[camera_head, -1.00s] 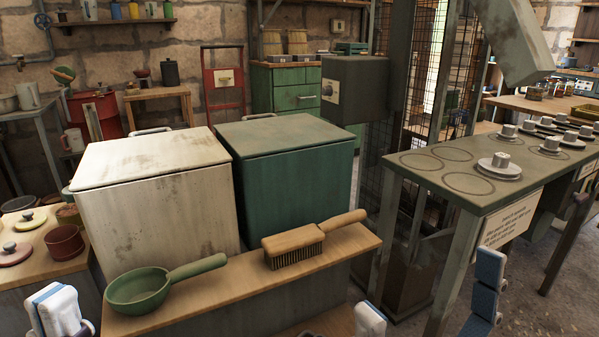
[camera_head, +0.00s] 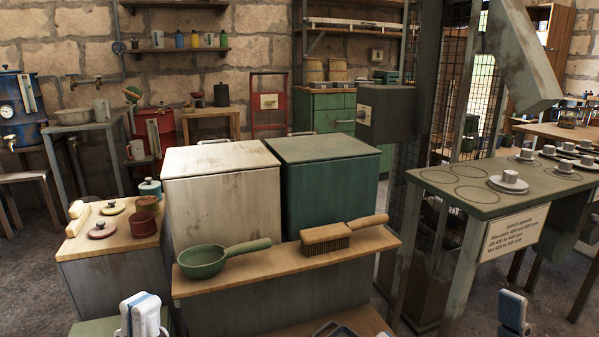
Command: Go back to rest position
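The white and blue tip of my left gripper (camera_head: 140,316) shows at the bottom edge, left of centre, in front of the wooden-topped bench. Its fingers are not clear enough to tell open from shut. A blue-grey part of my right gripper or arm (camera_head: 513,312) shows at the bottom right, in front of the green table. Its fingers cannot be made out. Nothing is visibly held by either one.
A green pan (camera_head: 202,262) and a wooden brush (camera_head: 332,238) lie on the bench (camera_head: 290,263). Behind stand a white bin (camera_head: 220,196) and a green bin (camera_head: 330,190). The green table (camera_head: 440,178) with weights is at right.

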